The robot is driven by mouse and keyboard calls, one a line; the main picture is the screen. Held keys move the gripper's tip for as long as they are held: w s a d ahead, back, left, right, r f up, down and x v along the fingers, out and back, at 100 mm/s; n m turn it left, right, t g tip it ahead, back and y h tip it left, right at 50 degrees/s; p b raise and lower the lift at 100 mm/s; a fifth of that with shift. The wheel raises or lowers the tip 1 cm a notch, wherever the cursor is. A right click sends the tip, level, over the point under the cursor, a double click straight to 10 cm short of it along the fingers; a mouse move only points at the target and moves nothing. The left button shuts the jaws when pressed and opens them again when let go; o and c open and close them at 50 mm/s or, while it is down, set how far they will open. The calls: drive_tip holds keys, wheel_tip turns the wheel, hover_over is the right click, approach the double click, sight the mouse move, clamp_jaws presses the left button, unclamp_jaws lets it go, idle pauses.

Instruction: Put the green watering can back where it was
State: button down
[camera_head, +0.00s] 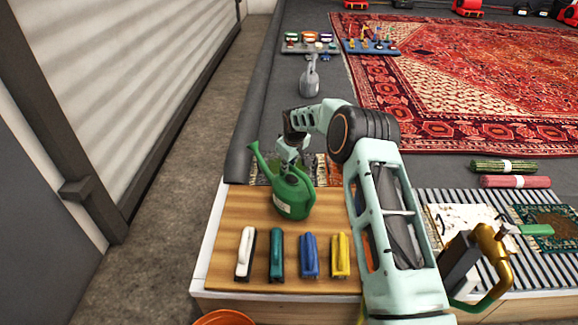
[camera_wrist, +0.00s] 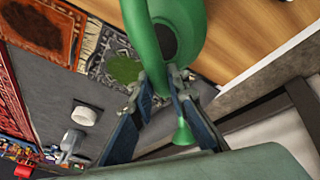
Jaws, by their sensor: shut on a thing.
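The green watering can (camera_head: 293,196) is at the back of the wooden tabletop (camera_head: 225,268) in the head view, roughly upright with its spout to the left. Whether its base touches the wood or hangs just above it, I cannot tell. My gripper (camera_head: 290,164) comes down on the can from above and is shut on its upper part. In the wrist view the can (camera_wrist: 197,28) fills the top middle, and a green part of it lies between my two fingertips (camera_wrist: 160,90). My arm hides part of the tabletop's right side.
A brass tap (camera_head: 490,250) rises at right. An orange bucket (camera_head: 222,318) is at the bottom edge.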

drive_tip(key=shift+w+r, duration=0.1)
drive_tip(key=c, duration=1.9)
unclamp_jaws()
drive_tip(key=shift+r, duration=0.4)
drive_tip(key=p+v, duration=0.1)
drive_tip(key=v, duration=0.2)
drive_tip(key=p+v, duration=0.1)
drive_tip(key=v, duration=0.3)
drive_tip(key=p+v, duration=0.1)
drive_tip(key=v, duration=0.3)
drive_tip(key=shift+s+d, duration=0.1)
drive_tip(key=shift+s, duration=0.25)
